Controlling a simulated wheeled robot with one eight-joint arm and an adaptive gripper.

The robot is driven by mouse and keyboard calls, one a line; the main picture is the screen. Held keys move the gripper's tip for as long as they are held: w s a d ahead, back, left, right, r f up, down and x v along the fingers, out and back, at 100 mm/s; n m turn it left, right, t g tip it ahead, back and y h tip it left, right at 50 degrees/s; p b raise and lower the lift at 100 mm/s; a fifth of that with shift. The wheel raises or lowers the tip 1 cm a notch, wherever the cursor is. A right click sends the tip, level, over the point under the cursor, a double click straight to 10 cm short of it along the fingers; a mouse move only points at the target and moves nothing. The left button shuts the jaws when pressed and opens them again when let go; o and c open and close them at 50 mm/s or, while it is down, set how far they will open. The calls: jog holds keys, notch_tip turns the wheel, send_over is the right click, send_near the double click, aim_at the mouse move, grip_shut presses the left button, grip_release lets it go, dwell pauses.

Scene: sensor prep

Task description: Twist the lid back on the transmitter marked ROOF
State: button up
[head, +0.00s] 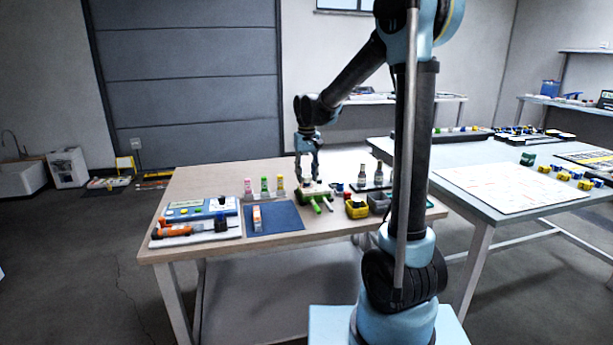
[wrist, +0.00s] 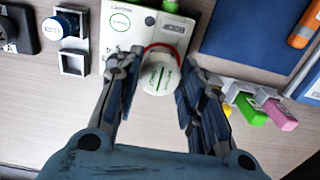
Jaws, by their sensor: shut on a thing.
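A white transmitter (wrist: 122,38) with green markings lies on the table at the top of the wrist view; I cannot read its name. A round white lid (wrist: 160,77) with green marks is between the fingers of my gripper (wrist: 158,72), which is shut on it. A red ring (wrist: 160,46) shows at the transmitter's edge beside the lid. I cannot tell whether the lid is seated or threaded there. In the head view my gripper (head: 308,178) points down over the wooden table, and the transmitter is small and partly hidden.
In the wrist view, a blue-capped piece (wrist: 60,25) and an empty grey holder (wrist: 73,64) stand left. Green (wrist: 250,112) and pink (wrist: 280,115) pieces sit right, near a blue mat (wrist: 235,35). In the head view, a yellow bin (head: 357,209) stands right of my gripper.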

jog(key=shift+f, duration=1.1)
dwell(1.8)
jog(key=o, duration=0.9)
jog(key=shift+c, duration=0.2)
jog(key=shift+o, duration=1.3)
jog(key=shift+r, duration=0.75)
jog(key=shift+r, duration=2.85)
